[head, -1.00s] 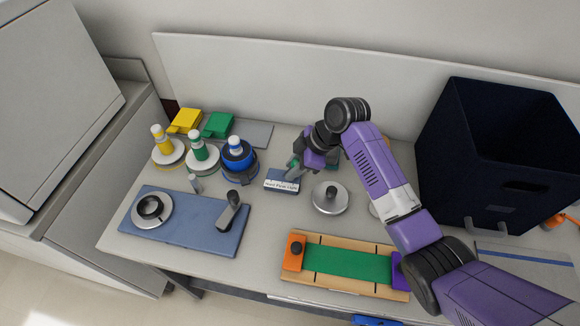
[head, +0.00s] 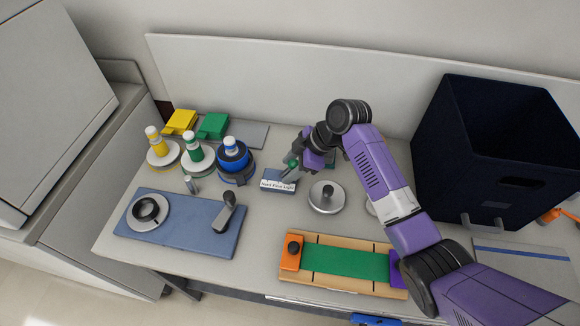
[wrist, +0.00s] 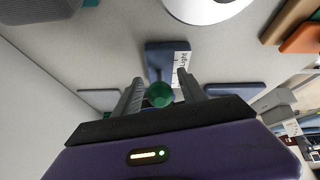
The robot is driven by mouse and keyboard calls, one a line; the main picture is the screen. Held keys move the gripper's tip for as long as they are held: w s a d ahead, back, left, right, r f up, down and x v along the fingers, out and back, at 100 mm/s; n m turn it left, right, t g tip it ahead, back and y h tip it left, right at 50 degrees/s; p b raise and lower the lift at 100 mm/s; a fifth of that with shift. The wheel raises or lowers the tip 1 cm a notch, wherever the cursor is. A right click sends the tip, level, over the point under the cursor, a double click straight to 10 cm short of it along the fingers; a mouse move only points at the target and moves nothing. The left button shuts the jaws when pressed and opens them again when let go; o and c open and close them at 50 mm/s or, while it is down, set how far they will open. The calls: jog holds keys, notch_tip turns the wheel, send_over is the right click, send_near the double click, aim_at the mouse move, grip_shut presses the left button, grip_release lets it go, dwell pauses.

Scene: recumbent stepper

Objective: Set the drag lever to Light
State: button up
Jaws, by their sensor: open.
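The drag lever's blue base (head: 272,173) stands mid-table, with a white label (head: 278,185) reading "Hard Firm Light" along its front. Its green knob (head: 293,163) shows beside my gripper (head: 288,170), which reaches down over the base from the back right. In the wrist view the green knob (wrist: 160,95) lies between the two grey fingers of my open gripper (wrist: 158,82). I cannot tell whether either finger touches it. The blue base (wrist: 160,50) and label (wrist: 182,62), with "Light" legible, show beyond the fingertips. The lever's exact setting is hard to tell, as my fingers partly cover it.
A silver knobbed disc (head: 327,198) stands close right of the lever, and a blue bottle (head: 233,155) on a round base to its left. A blue panel (head: 180,230) with a dial and crank lies front left. A dark bin (head: 480,185) fills the right.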

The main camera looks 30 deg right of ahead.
jog(key=v, duration=0.7)
jog(key=shift+s+d+r+b, duration=0.15)
jog(key=shift+d+r+b, duration=0.05)
jog(key=shift+r+b, duration=0.2)
